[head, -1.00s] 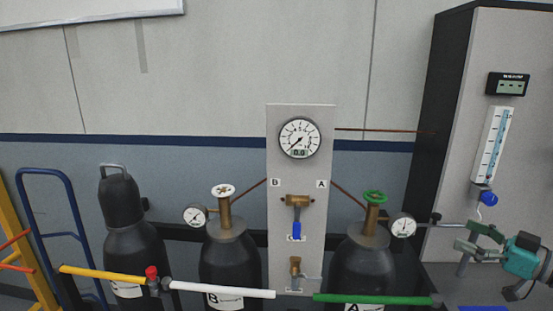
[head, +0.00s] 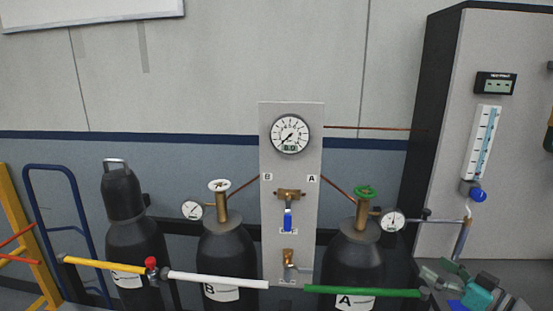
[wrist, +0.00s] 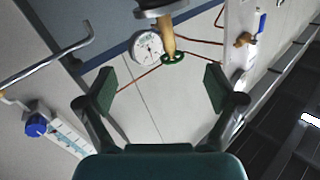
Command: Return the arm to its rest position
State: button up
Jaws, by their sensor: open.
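My gripper (head: 446,278) is low at the right in the head view, in front of the grey cabinet and right of cylinder A (head: 350,262). Its teal body runs toward the bottom edge, partly cut off. In the wrist view my gripper (wrist: 158,90) has its two green pads wide apart with nothing between them. Cylinder A's green handwheel (head: 366,192) and round gauge (head: 393,221) are up and left of it. The handwheel (wrist: 172,57) and gauge (wrist: 148,46) also show beyond the pads in the wrist view, apart from them.
A grey cabinet (head: 440,180) carries a flow tube (head: 484,145) with a blue knob (head: 479,195). A panel (head: 290,170) with a gauge and valves stands between cylinders A and B (head: 228,262). Yellow, white and green bars (head: 362,292) cross the front of the cylinders.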

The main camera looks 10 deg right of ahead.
jog(key=s+a+f+m+h, duration=0.1)
jog(key=s+a+f+m, duration=0.1)
jog(key=a+f, duration=0.2)
jog(key=s+a+f+m+h, duration=0.2)
jog(key=a+f, duration=0.2)
jog(key=f, duration=0.5)
jog(key=s+a+f+m+g+h, duration=0.1)
jog(key=s+a+f+h, duration=0.1)
jog(key=a+f, duration=0.3)
jog(key=shift+s+f+m, duration=0.1)
jog(key=shift+f+m, duration=0.3)
jog(key=shift+f, duration=0.5)
jog(key=s+a+f+g+h, duration=0.1)
jog(key=s+a+f, duration=0.1)
jog(key=s+a, duration=0.35)
jog(key=s+a+f+h, duration=0.1)
jog(key=s+a+f, duration=0.1)
jog(key=s, duration=0.7)
jog(key=s+a+f+g+h, duration=0.1)
jog(key=s+a+f, duration=0.15)
jog(key=s, duration=0.55)
jog(key=s+a+r+n, duration=0.2)
jog(key=s+r, duration=0.2)
jog(key=s, duration=0.2)
jog(key=s+a+r+n+t+y, duration=0.1)
jog(key=s+a+r+n, duration=0.1)
jog(key=s+r, duration=0.2)
jog(key=s, duration=0.3)
jog(key=shift+a+r+y, duration=0.25)
jog(key=shift+y, duration=0.05)
